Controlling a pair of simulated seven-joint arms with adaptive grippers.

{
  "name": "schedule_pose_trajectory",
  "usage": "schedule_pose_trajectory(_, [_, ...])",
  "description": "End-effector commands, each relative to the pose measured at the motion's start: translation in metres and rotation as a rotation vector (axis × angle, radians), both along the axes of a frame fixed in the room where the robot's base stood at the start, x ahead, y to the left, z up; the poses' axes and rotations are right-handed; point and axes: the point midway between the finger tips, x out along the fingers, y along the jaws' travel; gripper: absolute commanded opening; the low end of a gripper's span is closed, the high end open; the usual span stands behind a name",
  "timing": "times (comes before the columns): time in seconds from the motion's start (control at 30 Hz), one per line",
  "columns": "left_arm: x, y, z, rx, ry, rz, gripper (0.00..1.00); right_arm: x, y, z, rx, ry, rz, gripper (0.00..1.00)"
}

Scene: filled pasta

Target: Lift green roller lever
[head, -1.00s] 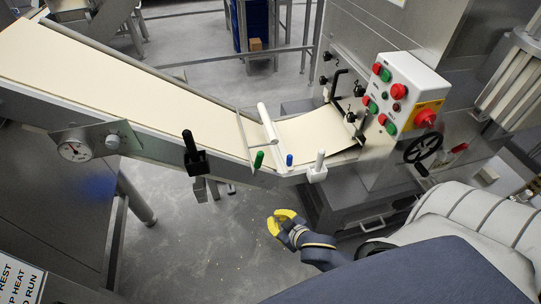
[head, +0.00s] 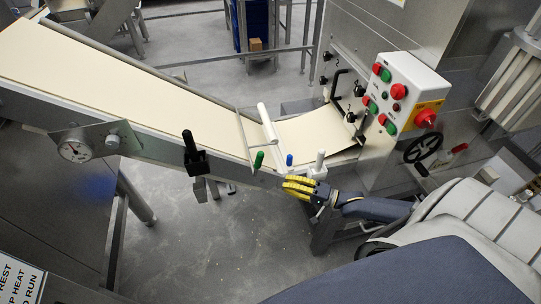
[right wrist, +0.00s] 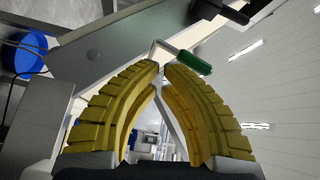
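The green roller lever (head: 259,160) is a short green handle on a thin metal rod at the near edge of the dough conveyor, beside a white roller (head: 268,123). In the right wrist view the green handle (right wrist: 194,63) lies just beyond the fingertips and right of their gap. My right gripper (head: 285,187) has yellow ribbed fingers and is below and right of the green handle, apart from it. Its fingers (right wrist: 163,67) arch toward each other, with a narrow gap at the tips and nothing held. My left gripper is not in view.
A blue-tipped lever (head: 289,160) and a white handle (head: 319,160) stand close to my right gripper. A black handle (head: 190,145) is farther left on the conveyor's edge. The button box (head: 402,90) is at the right. Open floor (head: 225,245) lies below the conveyor.

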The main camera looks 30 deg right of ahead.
Motion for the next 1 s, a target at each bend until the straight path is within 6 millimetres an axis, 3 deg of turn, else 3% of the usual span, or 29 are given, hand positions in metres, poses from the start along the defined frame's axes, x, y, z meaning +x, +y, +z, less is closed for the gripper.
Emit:
schedule_pose_trajectory(0.03, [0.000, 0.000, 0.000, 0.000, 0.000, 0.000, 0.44, 0.002, -0.016, 0.006, 0.055, 0.014, 0.008, 0.00])
schedule_pose_trajectory(0.2, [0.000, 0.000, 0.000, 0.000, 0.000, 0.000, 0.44, 0.005, -0.056, 0.029, 0.237, 0.058, 0.036, 0.00])
schedule_pose_trajectory(0.43, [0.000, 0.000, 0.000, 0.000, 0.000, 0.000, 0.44, 0.007, -0.081, 0.047, 0.355, 0.084, 0.058, 0.00])
schedule_pose_trajectory(0.67, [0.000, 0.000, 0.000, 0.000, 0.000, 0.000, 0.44, 0.021, -0.073, 0.053, 0.372, 0.082, 0.062, 0.00])
schedule_pose_trajectory(1.0, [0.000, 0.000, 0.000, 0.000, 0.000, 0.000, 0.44, 0.066, -0.036, 0.064, 0.371, 0.083, 0.062, 0.00])
